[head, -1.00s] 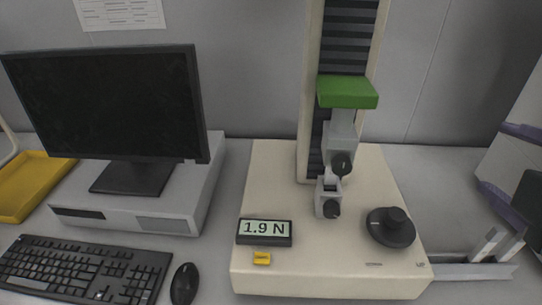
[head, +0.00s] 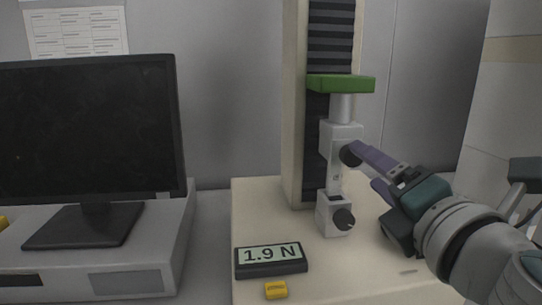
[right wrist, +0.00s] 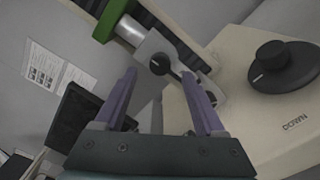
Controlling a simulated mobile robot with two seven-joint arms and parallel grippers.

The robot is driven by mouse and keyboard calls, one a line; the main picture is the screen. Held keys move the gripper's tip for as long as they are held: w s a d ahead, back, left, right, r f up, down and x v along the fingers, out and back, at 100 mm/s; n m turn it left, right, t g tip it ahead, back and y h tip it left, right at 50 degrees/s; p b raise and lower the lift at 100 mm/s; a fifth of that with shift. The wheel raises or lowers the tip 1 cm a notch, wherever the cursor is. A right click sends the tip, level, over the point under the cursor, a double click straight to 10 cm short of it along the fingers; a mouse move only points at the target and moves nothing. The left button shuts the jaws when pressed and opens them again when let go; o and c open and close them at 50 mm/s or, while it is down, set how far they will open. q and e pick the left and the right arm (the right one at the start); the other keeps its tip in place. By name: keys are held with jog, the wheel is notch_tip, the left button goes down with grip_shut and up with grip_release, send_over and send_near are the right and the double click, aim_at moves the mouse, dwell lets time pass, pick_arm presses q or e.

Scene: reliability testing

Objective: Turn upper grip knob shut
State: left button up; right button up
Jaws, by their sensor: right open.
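The upper grip (head: 341,133) is a grey block hanging below a green crosshead (head: 340,84). Its black upper knob (head: 349,155) faces my right gripper (head: 366,169), which comes in from the right, open. In the right wrist view the upper knob (right wrist: 160,64) shows between the open purple fingertips (right wrist: 160,74), with a pale mark on its face. Whether a finger touches it I cannot tell. The lower grip (head: 329,210) with its black knob (head: 343,219) stands below; a narrow pale strip (head: 334,179) shows between the grips. My left gripper is out of view.
A display (head: 270,260) reading 1.9 N and a yellow block (head: 276,290) sit at the front of the cream machine base (head: 258,200). A black dial (right wrist: 283,67) is on the base at right. A monitor (head: 90,130) stands left.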

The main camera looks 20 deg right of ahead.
aim_at(355, 158)
jog(key=shift+x, duration=2.2)
jog(key=shift+c, duration=0.2)
grip_shut()
